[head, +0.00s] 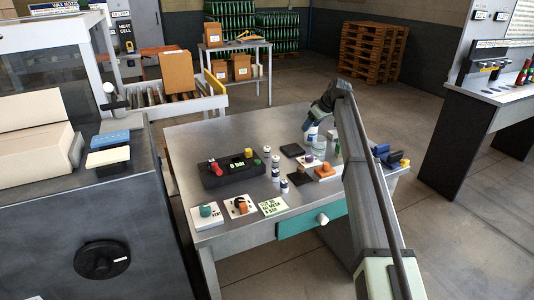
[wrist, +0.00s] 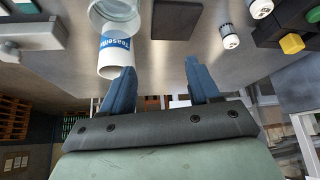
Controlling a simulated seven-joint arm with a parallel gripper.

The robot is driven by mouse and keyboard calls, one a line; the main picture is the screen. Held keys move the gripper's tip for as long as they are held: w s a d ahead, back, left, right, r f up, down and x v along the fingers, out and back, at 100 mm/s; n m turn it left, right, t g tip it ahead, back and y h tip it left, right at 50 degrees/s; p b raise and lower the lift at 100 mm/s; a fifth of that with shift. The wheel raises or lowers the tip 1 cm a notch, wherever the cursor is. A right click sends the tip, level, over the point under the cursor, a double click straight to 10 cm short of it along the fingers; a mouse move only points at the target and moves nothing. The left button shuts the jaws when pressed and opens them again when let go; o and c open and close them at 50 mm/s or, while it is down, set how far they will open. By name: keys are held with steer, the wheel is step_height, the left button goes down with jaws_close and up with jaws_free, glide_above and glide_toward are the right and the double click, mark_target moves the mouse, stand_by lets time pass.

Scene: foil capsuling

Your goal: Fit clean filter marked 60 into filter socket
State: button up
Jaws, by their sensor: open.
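My gripper (wrist: 160,82) is open, with two blue fingers apart and nothing between them. In the head view my gripper (head: 313,122) hangs over the back right of the table. In the wrist view, two small white cylinders with dark markings, possibly filters, stand right of the fingers: one nearer (wrist: 229,38) and one at the top edge (wrist: 260,8). In the head view similar white cylinders (head: 275,166) (head: 284,186) stand mid-table, right of a black fixture (head: 222,178) with red, yellow and green parts. I cannot read a 60 or tell which part is the filter socket.
A white container with a blue label (wrist: 116,45) stands close by the left finger; it also shows in the head view (head: 311,133). A dark flat pad (head: 291,150) lies mid-table. Cards (head: 273,206) lie near the front edge, and blue items (head: 395,157) at the right.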

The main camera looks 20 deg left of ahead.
mark_target(267, 148)
steer(key=s+a+r+n+g+h, duration=0.15)
steer(key=s+a+n, duration=0.25)
steer(key=s+a, duration=0.6)
steer(key=shift+g+y, duration=0.35)
steer(key=shift+g, duration=0.1)
steer(key=x, duration=0.4)
steer(key=w+a+x, duration=0.1)
steer(key=x, duration=0.4)
steer(key=w+x, duration=0.1)
steer(key=x, duration=0.3)
steer(key=shift+w+a+r, duration=0.1)
steer(key=shift+a, duration=0.15)
steer(key=shift+c, duration=0.4)
steer(key=c, duration=1)
